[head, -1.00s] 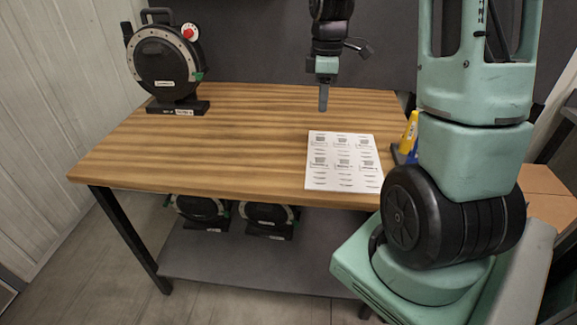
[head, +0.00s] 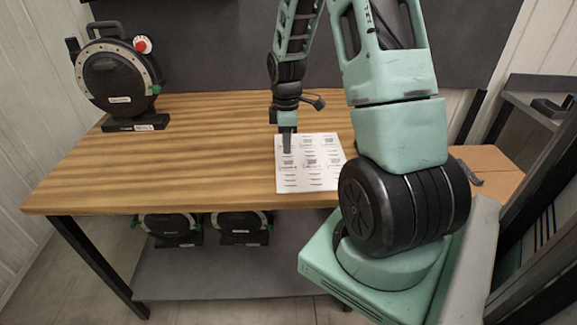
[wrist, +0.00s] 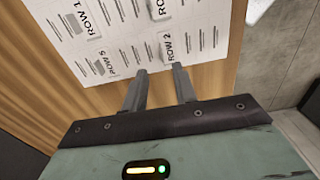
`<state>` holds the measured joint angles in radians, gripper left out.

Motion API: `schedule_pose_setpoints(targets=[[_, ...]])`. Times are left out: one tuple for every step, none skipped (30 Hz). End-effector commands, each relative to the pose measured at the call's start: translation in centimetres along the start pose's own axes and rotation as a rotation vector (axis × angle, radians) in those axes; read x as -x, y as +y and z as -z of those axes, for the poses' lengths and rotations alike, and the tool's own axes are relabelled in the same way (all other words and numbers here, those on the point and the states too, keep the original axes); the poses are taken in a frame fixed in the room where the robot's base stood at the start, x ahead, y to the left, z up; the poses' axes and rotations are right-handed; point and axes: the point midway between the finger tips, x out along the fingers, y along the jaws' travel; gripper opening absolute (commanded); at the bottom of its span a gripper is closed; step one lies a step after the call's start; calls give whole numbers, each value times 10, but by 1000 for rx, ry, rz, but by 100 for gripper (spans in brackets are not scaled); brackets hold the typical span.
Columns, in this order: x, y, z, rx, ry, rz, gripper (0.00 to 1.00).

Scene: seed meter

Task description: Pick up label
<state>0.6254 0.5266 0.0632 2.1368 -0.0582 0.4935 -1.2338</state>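The label sheet (head: 318,178) lies flat on the wooden table. It is white, with several printed row labels and lines of small text. In the wrist view the sheet (wrist: 120,30) shows labels reading ROW 1, ROW 2 and ROW 5. My gripper (head: 287,150) is over the left part of the sheet, pointing down. In the wrist view my gripper (wrist: 162,75) has its two fingers apart with nothing between them. The fingertips are near the sheet's edge by the ROW 2 label (wrist: 172,46); I cannot tell whether they touch it.
A black round seed meter (head: 118,75) with a red knob stands on its base at the table's back left. Two more meters (head: 168,228) sit on the lower shelf (head: 225,270). The wooden table top (head: 180,165) is clear between meter and sheet.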

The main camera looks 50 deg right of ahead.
Motion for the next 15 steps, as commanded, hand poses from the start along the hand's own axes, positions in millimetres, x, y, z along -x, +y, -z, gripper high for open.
schedule_pose_setpoints(targets=[[-3, -1, 0, 0, -1, 3, 28], [-5, -1, 0, 1, -1, 4, 28], [-10, -2, 0, 1, -1, 4, 28], [-14, -3, 0, 1, -2, 5, 28], [-18, -4, 0, 1, -2, 7, 28], [-24, -4, 0, 0, -2, 7, 28], [-29, -5, 0, -1, -2, 7, 28], [-33, -6, 0, -1, -2, 6, 28], [-39, -5, 0, -1, -2, 6, 28], [-42, -5, 0, -1, -1, 4, 28], [-45, -5, 0, -1, -2, 4, 28], [-48, -5, 0, 0, -1, 4, 28], [-50, -4, 0, 0, -1, 2, 28], [-51, -4, 0, 0, -1, 1, 28], [-52, -4, 0, 0, -1, 1, 28]])
